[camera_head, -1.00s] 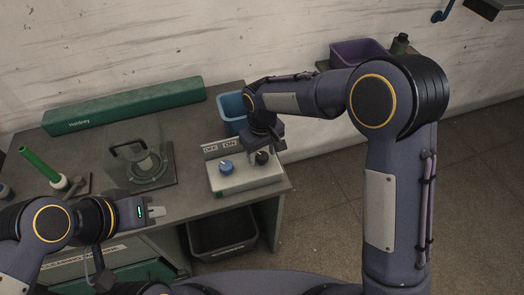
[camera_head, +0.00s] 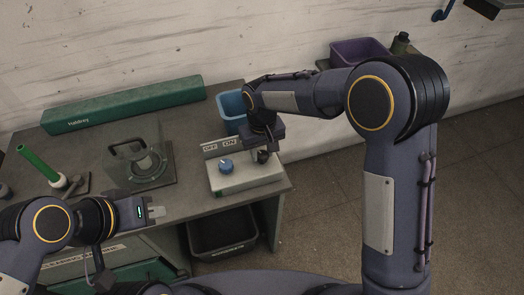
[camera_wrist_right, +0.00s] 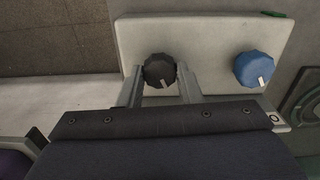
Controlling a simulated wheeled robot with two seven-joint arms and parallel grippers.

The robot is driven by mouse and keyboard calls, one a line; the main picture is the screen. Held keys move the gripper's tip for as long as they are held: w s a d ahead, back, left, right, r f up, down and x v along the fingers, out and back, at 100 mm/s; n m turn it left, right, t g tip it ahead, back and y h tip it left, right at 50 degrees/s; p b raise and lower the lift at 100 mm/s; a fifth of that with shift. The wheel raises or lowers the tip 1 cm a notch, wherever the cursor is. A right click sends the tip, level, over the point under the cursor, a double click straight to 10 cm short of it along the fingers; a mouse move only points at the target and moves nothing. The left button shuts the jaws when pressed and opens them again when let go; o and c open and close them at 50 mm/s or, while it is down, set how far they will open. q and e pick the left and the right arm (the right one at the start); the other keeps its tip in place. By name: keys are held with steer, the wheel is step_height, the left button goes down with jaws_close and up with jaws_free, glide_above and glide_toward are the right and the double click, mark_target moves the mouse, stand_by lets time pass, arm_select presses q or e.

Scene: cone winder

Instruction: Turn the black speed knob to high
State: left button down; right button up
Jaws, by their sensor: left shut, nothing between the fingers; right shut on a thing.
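The black speed knob (camera_wrist_right: 159,70) is on the right part of a pale control box (camera_head: 238,183). It has a white pointer mark near its lower edge in the right wrist view. My right gripper (camera_head: 262,156) reaches down over the box from above. In the right wrist view, the right gripper's fingers (camera_wrist_right: 161,84) sit on either side of the black knob and are shut on it. My left gripper (camera_head: 157,212) is shut and empty over the bench's front edge, left of the box.
A blue knob (camera_head: 226,166) sits left of the black one, below an OFF/ON label (camera_head: 221,146). A clear-covered device (camera_head: 140,155), a green box (camera_head: 125,105) and a blue bin (camera_head: 231,108) share the bench. A black bin (camera_head: 222,235) is below.

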mark_target(262, 154)
steer(key=m, duration=0.6)
steer(key=shift+b, duration=0.3)
steer(key=m, duration=0.5)
steer(key=shift+m, duration=0.4)
steer(key=o, duration=1)
steer(key=shift+c, duration=0.2)
steer(key=shift+r, duration=0.1)
step_height(262, 154, up, 8)
steer(key=shift+f, duration=0.15)
